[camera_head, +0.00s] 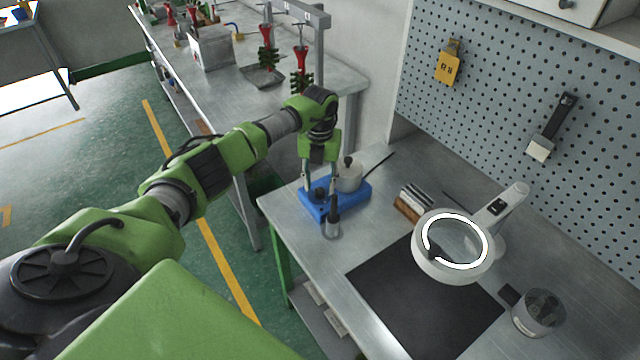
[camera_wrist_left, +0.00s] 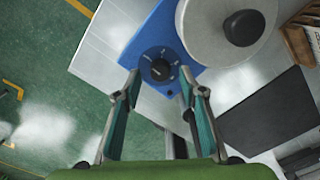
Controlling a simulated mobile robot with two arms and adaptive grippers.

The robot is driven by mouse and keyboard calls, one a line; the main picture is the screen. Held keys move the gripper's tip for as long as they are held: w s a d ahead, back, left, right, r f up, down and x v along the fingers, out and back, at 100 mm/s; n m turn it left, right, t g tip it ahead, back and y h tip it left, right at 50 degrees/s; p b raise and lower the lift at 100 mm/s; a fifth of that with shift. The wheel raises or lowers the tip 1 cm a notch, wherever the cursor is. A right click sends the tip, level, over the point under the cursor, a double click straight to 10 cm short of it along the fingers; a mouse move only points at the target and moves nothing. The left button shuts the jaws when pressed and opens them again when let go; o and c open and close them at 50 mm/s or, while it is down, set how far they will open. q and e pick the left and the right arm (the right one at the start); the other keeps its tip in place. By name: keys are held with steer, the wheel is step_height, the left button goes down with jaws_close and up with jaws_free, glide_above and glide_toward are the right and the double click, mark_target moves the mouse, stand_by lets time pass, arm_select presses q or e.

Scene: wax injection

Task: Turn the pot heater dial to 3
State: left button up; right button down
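The pot heater (camera_head: 342,201) is a blue box at the back left corner of the steel table, with a light pot with a dark knob (camera_head: 349,173) on it. In the left wrist view the heater (camera_wrist_left: 142,45) shows its black dial (camera_wrist_left: 160,70) with white markings; I cannot read the setting. My left gripper (camera_head: 320,190) points down over the heater's dial side. In the left wrist view its two fingers (camera_wrist_left: 158,95) are apart with nothing between them, and the dial lies just beyond the tips. My right gripper is not in view.
A dark-handled tool in a clear holder (camera_head: 332,224) stands right in front of the heater. A ring-lit magnifier (camera_head: 452,246), a dark mat (camera_head: 420,305), a small block stack (camera_head: 413,203) and a glass jar (camera_head: 538,313) are further right. A pegboard (camera_head: 500,110) rises behind.

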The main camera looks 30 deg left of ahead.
arm_select(q)
steer(key=shift+f, duration=0.85)
steer(key=shift+c, duration=0.5)
jaws_close()
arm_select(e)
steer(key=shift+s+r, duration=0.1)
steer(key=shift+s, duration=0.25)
